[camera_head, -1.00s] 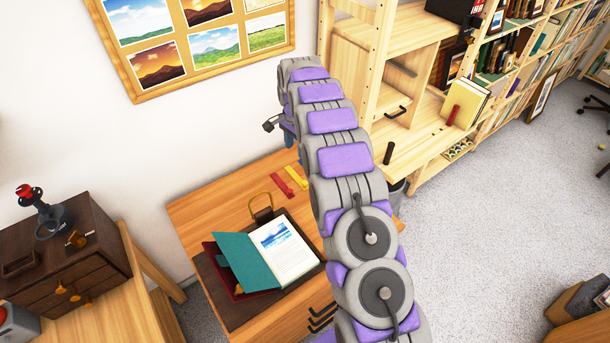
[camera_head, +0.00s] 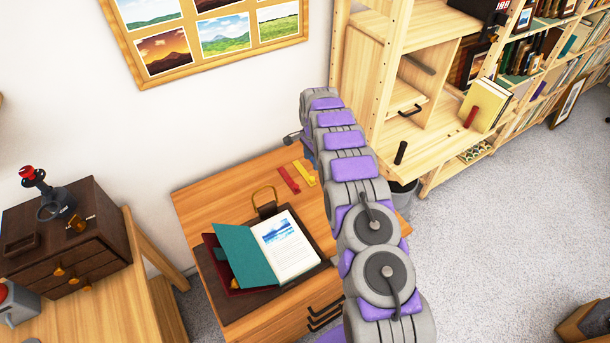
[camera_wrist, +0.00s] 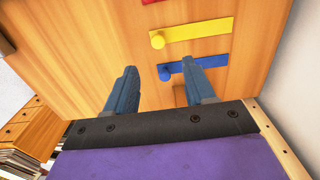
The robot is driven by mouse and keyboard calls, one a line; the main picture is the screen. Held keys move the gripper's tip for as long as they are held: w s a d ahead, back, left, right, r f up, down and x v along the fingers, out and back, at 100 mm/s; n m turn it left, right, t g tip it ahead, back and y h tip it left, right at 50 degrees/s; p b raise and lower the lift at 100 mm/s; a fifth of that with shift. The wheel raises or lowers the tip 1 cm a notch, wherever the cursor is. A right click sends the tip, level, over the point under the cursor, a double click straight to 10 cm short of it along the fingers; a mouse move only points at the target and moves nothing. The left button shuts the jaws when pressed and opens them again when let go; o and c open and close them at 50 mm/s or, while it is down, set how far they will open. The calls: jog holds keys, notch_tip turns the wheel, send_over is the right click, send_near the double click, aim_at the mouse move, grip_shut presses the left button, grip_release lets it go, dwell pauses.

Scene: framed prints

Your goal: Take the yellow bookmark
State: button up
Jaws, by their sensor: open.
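The yellow bookmark (camera_wrist: 195,32) lies flat on the wooden desk top in the wrist view, its round end at the left. It also shows in the head view (camera_head: 305,173), beside the red bookmark (camera_head: 289,179). In the wrist view a blue bookmark (camera_wrist: 222,62) lies below the yellow one and part of the red bookmark (camera_wrist: 165,1) shows at the top edge. My gripper (camera_wrist: 160,86) is open and empty. Its fingers appear below the yellow bookmark, the right one overlapping the blue bookmark in the picture. In the head view my arm mostly hides the gripper.
An open book (camera_head: 285,246) lies on a dark mat on the desk (camera_head: 205,195), with a brass-coloured looped object (camera_head: 265,198) behind it. A wooden shelf unit (camera_head: 425,40) stands right of the desk. A small dark drawer chest (camera_head: 75,250) is at the left.

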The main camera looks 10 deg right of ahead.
send_over(312, 178)
jog(key=f, duration=0.4)
jog(key=shift+w+f+b, duration=0.15)
jog(key=shift+w+b, duration=0.05)
jog(key=shift+b, duration=0.15)
jog(key=shift+a+f, duration=0.25)
jog(key=shift+f, duration=0.15)
jog(key=f, duration=0.1)
jog(key=f+b, duration=0.1)
jog(key=f, duration=0.2)
jog(key=shift+s+d+f+b, duration=0.2)
jog(key=shift+d+f+b, duration=0.1)
jog(key=shift+f+b, duration=0.1)
jog(key=shift+r, duration=0.1)
jog(key=shift+a, duration=0.15)
jog(key=c, duration=0.5)
grip_shut()
